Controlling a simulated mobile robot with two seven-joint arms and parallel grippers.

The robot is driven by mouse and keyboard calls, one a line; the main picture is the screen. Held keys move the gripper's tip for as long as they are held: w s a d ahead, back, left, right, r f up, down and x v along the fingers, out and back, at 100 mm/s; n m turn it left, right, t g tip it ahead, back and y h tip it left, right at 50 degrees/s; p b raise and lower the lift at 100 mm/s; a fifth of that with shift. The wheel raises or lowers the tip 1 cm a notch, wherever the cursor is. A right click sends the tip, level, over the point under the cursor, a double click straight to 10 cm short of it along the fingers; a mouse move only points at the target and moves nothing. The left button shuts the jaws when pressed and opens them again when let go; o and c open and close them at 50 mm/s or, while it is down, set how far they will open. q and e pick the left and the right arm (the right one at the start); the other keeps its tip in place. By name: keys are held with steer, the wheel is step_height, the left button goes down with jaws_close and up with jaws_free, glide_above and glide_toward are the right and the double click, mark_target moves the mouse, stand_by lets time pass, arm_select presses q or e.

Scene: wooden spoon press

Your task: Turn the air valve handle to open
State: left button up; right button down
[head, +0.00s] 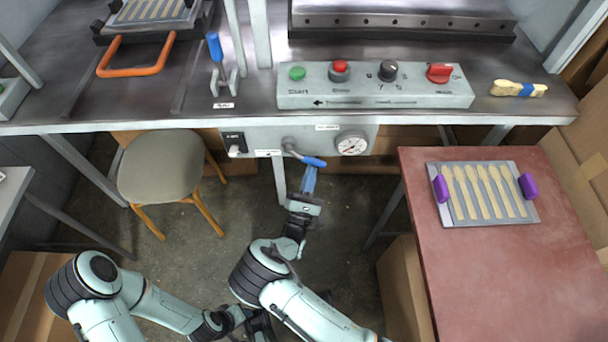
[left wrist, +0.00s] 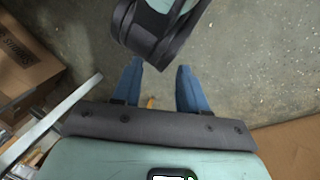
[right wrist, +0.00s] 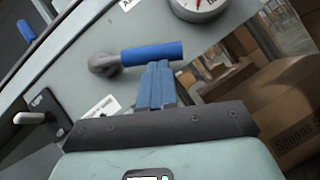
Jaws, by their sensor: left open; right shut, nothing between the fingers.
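The air valve handle (head: 314,161) has a blue grip on a grey pivot, mounted on the grey panel (head: 268,140) under the press table. In the right wrist view the blue grip (right wrist: 152,53) points right from its pivot. My right gripper (head: 309,170) is shut and empty, its blue fingertips right at the lower side of the grip. In the right wrist view the fingertips (right wrist: 158,66) overlap the grip's lower edge; whether they touch it I cannot tell. My left gripper (left wrist: 160,75) is open and empty over the floor, with part of my arm beyond it.
A pressure gauge (head: 351,143) sits just right of the valve, and a switch (head: 234,144) sits to its left. A stool (head: 161,165) stands at left. A red table (head: 500,270) with a tray of wooden spoons (head: 532,214) stands at right.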

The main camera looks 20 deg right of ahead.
arm_select(q)
steer(key=s+d+r+g+h+p, duration=0.1)
steer(key=s+d+r+g+p, duration=0.1)
steer(key=s+r+p, duration=0.3)
steer(key=shift+s+d+r, duration=0.15)
steer(key=shift+s+r, duration=0.4)
steer(key=shift+r, duration=0.05)
arm_select(e)
steer(key=shift+s+d+r+n+t+y, duration=0.1)
steer(key=shift+d+r+n+t+y, duration=0.35)
steer(key=shift+r+n, duration=0.35)
steer(key=shift+s+d+r+n+t+y, duration=0.1)
steer(key=shift+d+r+n+t+y, duration=0.35)
steer(key=shift+n, duration=0.55)
steer(key=shift+s+d+r+n+t+y, duration=0.1)
steer(key=shift+d+r+n+t+y, duration=0.2)
steer(key=shift+d+r+n+y, duration=0.4)
steer(key=shift+a+r, duration=0.15)
steer(key=shift+r, duration=0.1)
glide_toward(322, 167)
steer(key=s, duration=0.1)
steer(key=s+a, duration=0.2)
steer(key=s, duration=0.1)
steer(key=shift+s, duration=0.1)
